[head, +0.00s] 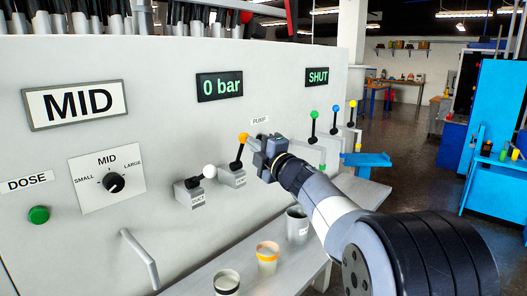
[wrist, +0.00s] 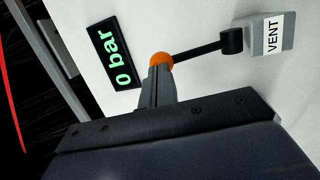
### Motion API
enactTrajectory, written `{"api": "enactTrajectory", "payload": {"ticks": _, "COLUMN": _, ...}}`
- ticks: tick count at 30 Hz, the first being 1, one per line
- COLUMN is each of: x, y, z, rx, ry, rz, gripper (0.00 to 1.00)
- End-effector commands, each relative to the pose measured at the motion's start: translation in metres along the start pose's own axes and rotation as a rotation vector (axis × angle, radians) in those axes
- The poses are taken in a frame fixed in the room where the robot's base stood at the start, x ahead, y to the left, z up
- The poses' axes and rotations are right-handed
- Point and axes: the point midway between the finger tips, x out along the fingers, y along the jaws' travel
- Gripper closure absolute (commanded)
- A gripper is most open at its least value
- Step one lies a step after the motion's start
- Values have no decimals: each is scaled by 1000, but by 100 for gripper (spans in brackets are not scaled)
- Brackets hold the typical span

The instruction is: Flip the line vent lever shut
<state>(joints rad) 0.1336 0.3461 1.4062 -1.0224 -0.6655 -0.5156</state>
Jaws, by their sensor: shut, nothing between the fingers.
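The vent lever is a black rod with an orange ball knob (head: 243,138) on a grey block (head: 232,178) low on the panel. In the head view the rod points up, leaning slightly right. In the wrist view the orange knob (wrist: 161,58) sits at my fingertips and the rod runs right to the block labelled VENT (wrist: 272,36). My gripper (head: 255,144) is shut and empty, just right of the knob; in the wrist view its fingers (wrist: 157,75) appear to meet the knob's edge. I cannot tell for certain whether they touch it.
Levers with green (head: 314,114), blue and yellow knobs stand to the right. The displays read "0 bar" (head: 219,86) and "SHUT" (head: 318,77). Cups (head: 267,258) stand on the ledge below.

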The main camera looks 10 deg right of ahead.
Motion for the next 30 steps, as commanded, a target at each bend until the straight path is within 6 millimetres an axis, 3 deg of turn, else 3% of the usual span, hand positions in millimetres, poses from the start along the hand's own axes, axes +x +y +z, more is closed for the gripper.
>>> {"api": "enactTrajectory", "payload": {"ticks": 1, "x": 5, "y": 11, "z": -1, "rx": -7, "ry": 0, "rz": -32, "gripper": 100}}
{"api": "enactTrajectory", "payload": {"ticks": 15, "x": 36, "y": 16, "z": -8, "rx": -8, "ry": 3, "rz": -47, "gripper": 100}}
{"api": "enactTrajectory", "payload": {"ticks": 30, "x": 47, "y": 19, "z": -10, "rx": -9, "ry": 2, "rz": -43, "gripper": 100}}
